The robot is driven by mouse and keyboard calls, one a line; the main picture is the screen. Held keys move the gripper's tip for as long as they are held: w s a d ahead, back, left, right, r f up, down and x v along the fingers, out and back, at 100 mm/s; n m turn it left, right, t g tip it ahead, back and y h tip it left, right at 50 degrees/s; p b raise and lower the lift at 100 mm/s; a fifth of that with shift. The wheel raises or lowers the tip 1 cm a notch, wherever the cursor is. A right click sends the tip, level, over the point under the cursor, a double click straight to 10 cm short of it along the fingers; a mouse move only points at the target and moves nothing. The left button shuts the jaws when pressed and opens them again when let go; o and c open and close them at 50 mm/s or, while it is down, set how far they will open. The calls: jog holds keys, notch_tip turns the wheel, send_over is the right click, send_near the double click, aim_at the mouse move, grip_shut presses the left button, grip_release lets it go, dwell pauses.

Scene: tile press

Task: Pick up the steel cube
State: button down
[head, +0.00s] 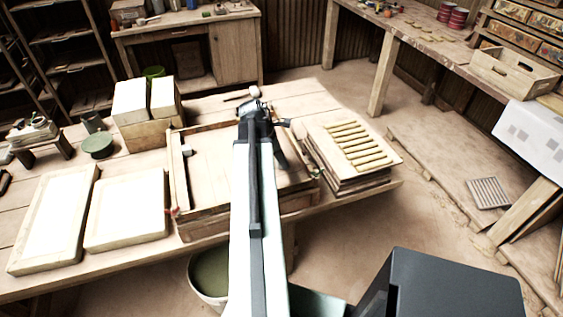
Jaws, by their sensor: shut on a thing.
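My gripper (256,106) is at the far end of my outstretched arm, over the back part of the wooden table, behind the shallow wooden frame (207,211). It is shut. A small pale grey thing (254,91) shows at its tip, which looks like the steel cube, but it is too small and too covered by the gripper to be sure. My arm hides the middle of the frame and part of the table.
Two white slabs in wooden surrounds (125,211) lie at left. Two pale blocks (146,102) and a green round pot (98,146) stand behind them. A stack of boards topped by a ribbed board (352,145) lies right of my arm. A bucket (209,275) stands below the table's front edge.

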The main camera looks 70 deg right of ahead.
notch_tip(320, 180, up, 10)
jog(key=p, duration=0.9)
jog(key=shift+p, duration=0.4)
jog(key=shift+s, duration=0.1)
